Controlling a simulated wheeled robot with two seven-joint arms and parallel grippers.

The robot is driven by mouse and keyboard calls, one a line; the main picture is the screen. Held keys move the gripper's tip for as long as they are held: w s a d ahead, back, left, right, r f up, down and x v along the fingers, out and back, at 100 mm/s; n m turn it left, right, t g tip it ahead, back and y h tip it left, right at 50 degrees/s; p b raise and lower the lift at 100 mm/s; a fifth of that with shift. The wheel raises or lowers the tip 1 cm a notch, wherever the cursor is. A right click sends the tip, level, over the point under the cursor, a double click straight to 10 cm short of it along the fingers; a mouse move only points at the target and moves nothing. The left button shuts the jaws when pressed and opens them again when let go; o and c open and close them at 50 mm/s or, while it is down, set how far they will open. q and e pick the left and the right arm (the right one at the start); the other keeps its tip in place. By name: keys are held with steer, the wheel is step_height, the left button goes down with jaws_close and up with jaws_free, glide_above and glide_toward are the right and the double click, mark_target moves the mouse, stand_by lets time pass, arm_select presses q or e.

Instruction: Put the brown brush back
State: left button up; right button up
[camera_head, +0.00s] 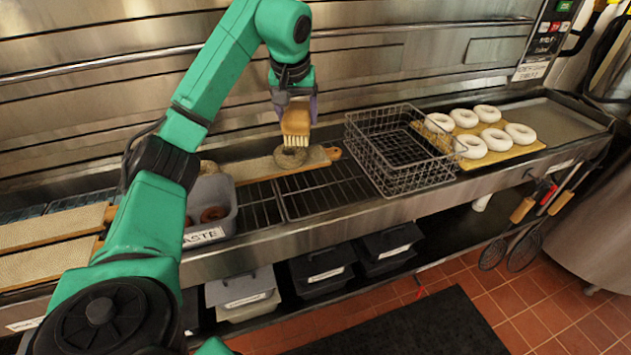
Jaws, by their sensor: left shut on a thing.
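The brown brush (296,121) has a wooden handle block with pale bristles pointing down. My left gripper (294,104) is shut on the brush from above, with the arm coming in from the left. The bristles are just over a grey-brown bagel (290,158) that lies on a long board (255,168); I cannot tell whether they touch it. My right gripper is not in view.
An empty wire basket (390,165) stands right of the board on the counter. Further right, several white bagels (470,147) lie on a yellow board (528,148). A grey bin (222,191) holding a dark bagel stands to the left. Black grates (325,190) lie in front of the board.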

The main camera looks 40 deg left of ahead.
arm_select(q)
step_height(320, 180, down, 2)
steer(key=shift+f, duration=0.1)
steer(key=s+f, duration=0.1)
steer(key=f, duration=0.9)
steer(key=s+f, duration=0.1)
steer(key=f, duration=0.4)
steer(key=shift+s+f, duration=0.35)
steer(key=shift+f, duration=0.05)
steer(key=shift+s+f, duration=0.1)
steer(key=shift+f, duration=0.35)
steer(key=o, duration=1.1)
steer(key=shift+r, duration=0.1)
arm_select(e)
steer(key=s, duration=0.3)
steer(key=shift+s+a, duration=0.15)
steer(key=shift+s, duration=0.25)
